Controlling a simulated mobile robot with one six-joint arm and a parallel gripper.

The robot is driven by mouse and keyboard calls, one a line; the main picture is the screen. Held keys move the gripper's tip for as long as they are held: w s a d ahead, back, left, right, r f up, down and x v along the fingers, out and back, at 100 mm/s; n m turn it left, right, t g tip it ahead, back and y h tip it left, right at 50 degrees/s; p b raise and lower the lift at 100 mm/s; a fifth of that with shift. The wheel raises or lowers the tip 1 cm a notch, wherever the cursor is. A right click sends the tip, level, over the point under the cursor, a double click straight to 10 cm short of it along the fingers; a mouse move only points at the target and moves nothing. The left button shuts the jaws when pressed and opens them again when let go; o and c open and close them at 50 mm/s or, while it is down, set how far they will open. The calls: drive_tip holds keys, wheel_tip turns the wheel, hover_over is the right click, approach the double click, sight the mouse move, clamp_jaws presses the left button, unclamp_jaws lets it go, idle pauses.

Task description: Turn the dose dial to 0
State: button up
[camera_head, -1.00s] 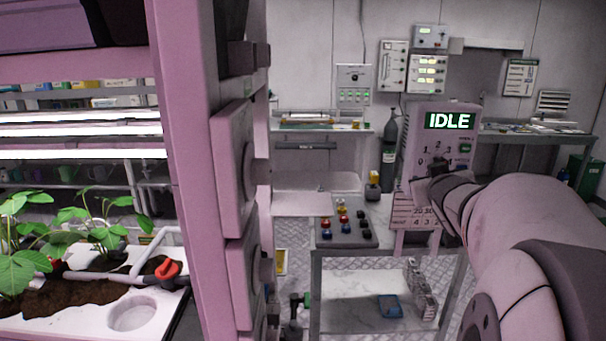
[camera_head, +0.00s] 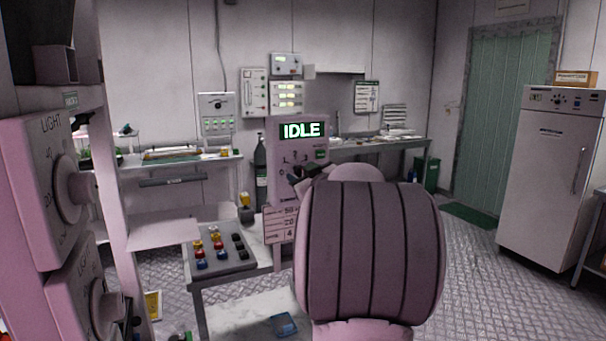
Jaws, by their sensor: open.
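The dosing unit (camera_head: 284,148) is an upright pale panel near the middle of the picture, with a lit display (camera_head: 301,130) that reads IDLE. The jaws are open. I cannot tell whether they touch or surround the dial.
A cart in front of the panel bears a grey tray (camera_head: 221,262) with several coloured pegs. A rack post with LIGHT knobs (camera_head: 72,190) stands close on the left. A white fridge (camera_head: 550,180) stands at the right, with open floor (camera_head: 470,285) before it.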

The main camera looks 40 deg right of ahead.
drive_tip(key=shift+w+d, duration=0.1)
drive_tip(key=shift+w, duration=0.2)
